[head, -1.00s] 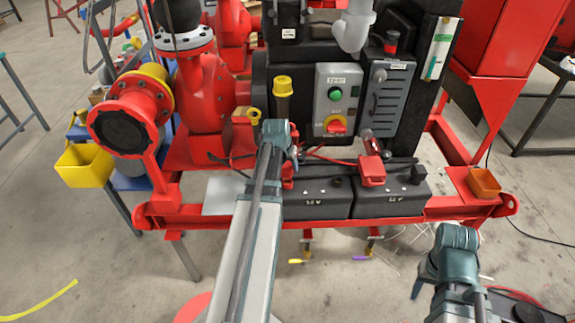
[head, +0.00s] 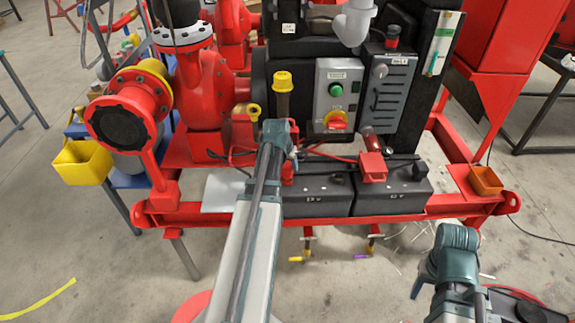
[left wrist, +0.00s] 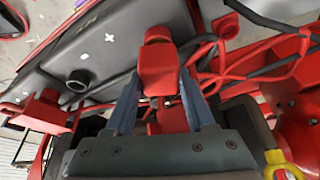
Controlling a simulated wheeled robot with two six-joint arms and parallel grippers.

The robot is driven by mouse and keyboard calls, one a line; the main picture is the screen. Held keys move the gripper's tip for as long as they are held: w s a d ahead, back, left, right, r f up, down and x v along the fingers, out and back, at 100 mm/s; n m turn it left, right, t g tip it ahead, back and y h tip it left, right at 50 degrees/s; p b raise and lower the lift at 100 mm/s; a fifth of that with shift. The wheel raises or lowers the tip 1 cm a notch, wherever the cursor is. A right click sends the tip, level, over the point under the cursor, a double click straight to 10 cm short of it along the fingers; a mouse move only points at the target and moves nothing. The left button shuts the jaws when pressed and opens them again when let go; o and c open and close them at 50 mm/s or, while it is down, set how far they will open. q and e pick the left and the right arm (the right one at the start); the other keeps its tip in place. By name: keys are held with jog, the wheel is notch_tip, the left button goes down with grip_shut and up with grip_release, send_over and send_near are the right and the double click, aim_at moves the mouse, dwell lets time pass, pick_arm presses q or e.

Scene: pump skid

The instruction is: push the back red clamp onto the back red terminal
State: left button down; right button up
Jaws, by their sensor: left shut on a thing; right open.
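My left gripper (left wrist: 160,103) is shut on a red clamp (left wrist: 158,64), which stands between its two blue-grey fingers in the left wrist view. The clamp is over the black battery top, near a white plus mark. In the head view a bit of red (head: 287,168) shows beside my left wrist, which hides the fingers there. I cannot see the terminal under the clamp, nor tell whether they touch. Another red clamp (head: 373,166) is on the right battery (head: 392,192); the left battery (head: 312,197) is partly behind my arm.
Red and black cables (left wrist: 215,45) run close beside the held clamp. A yellow-capped pipe (head: 282,85) and a control box (head: 338,97) stand behind. The red skid rail (head: 400,218) runs in front of the batteries.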

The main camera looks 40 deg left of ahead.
pick_arm(q)
jog(key=shift+f+b, duration=0.85)
jog(key=shift+f, duration=0.05)
jog(key=shift+c, duration=0.9)
grip_release()
jog(key=shift+r, duration=0.15)
jog(key=p+v, duration=1.2)
jog(key=v, duration=0.1)
jog(key=shift+r+p, duration=0.25)
jog(key=shift+p, duration=0.15)
